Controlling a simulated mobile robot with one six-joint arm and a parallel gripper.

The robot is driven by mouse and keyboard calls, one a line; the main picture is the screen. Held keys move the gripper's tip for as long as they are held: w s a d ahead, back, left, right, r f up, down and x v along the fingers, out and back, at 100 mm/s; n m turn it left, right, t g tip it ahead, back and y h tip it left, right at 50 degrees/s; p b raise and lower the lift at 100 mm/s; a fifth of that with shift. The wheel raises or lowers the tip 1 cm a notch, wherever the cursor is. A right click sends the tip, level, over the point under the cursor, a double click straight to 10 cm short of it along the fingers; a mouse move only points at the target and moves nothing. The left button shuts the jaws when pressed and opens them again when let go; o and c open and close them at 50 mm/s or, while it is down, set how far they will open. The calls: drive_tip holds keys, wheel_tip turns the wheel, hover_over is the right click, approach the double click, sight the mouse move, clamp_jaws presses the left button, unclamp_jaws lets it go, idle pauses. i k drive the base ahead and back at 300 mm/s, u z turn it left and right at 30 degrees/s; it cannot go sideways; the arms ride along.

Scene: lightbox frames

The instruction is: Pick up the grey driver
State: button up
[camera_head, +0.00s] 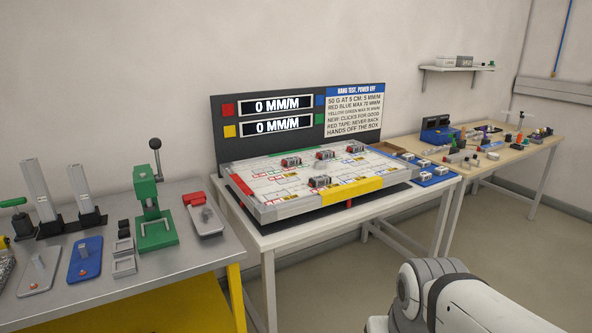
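I cannot make out a grey driver for sure. Several small tools with coloured handles stand and lie on the wooden table (548,153) at the right, too small to tell apart. A green-handled tool (14,203) sits at the left edge on the grey bench. My gripper is not in view; only a white link of my arm shows at the lower right.
The middle white table (262,236) holds a lightbox (290,208) with several small blocks and a dark display panel (228,103) behind. The grey bench (185,262) carries a green press (156,228) and fixtures. A wall shelf (456,69) holds boxes. Floor at right is clear.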

sight(294, 160)
drive_tip(key=z, duration=0.5)
drive_tip(key=i, duration=2.15)
drive_tip(key=u, duration=1)
drive_tip(key=i, duration=0.75)
drive_tip(key=u, duration=0.55)
